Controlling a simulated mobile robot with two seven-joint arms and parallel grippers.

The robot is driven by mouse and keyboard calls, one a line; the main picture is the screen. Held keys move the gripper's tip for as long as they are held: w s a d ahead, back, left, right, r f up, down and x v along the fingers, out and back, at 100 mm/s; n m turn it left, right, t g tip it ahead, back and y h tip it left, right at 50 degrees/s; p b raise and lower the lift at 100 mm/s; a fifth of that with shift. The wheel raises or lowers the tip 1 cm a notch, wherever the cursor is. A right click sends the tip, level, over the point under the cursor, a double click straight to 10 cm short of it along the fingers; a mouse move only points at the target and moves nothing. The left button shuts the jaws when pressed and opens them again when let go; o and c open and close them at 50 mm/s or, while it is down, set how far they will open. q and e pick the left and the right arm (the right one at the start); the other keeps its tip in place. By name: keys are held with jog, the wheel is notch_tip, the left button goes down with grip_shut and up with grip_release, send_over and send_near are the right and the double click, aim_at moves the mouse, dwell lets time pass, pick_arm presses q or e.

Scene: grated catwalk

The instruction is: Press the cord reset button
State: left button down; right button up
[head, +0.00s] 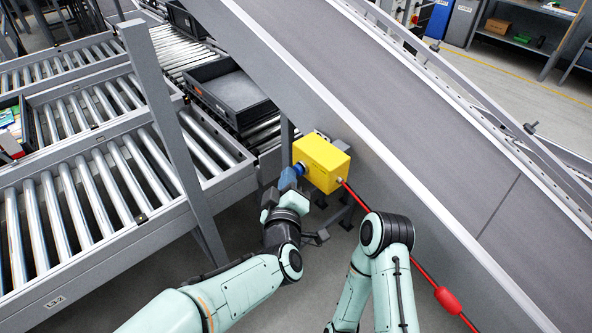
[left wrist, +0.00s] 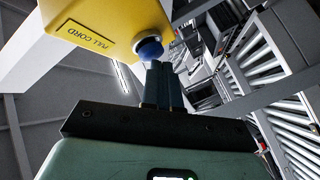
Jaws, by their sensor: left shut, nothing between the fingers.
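The yellow pull-cord box (head: 324,160) is mounted beside the sloping conveyor, and its label "PULL CORD" reads in the left wrist view (left wrist: 85,33). A round blue button (head: 299,168) sticks out of its left side; it also shows in the left wrist view (left wrist: 149,49). My left gripper (head: 287,180) is shut and empty, with its fingertips right at the button. In the left wrist view the fingertips (left wrist: 158,66) overlap the button's lower edge; I cannot tell whether they touch it. My right arm shows at lower centre, but its gripper does not.
A red cord (head: 361,202) runs from the box down along the sloping conveyor (head: 400,110), which bounds the right side. Roller conveyors (head: 85,195) with a grey post (head: 165,120) stand on the left. A dark tray (head: 232,92) sits on rollers behind the box.

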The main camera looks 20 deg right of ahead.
pick_arm(q)
jog(key=shift+w+d, duration=0.2)
jog(key=shift+d, duration=0.35)
pick_arm(e)
jog(key=shift+w+r, duration=0.1)
dwell(0.3)
pick_arm(q)
jog(key=shift+s+a+b, duration=0.25)
jog(key=shift+a+b, duration=0.05)
jog(key=shift+a, duration=0.3)
jog(key=shift+s+a+b, duration=0.2)
jog(key=shift+a+b, duration=0.1)
jog(key=shift+a, duration=0.25)
pick_arm(e)
jog(key=shift+s+f, duration=0.7)
jog(key=shift+f, duration=0.15)
pick_arm(q)
jog(key=a, duration=0.1)
jog(key=s+a+b, duration=0.1)
jog(key=a, duration=0.1)
jog(key=a+b, duration=0.1)
jog(key=shift+s+a, duration=0.35)
pick_arm(e)
jog(key=f, duration=0.1)
jog(key=s+f, duration=0.1)
jog(key=shift+s+f, duration=0.3)
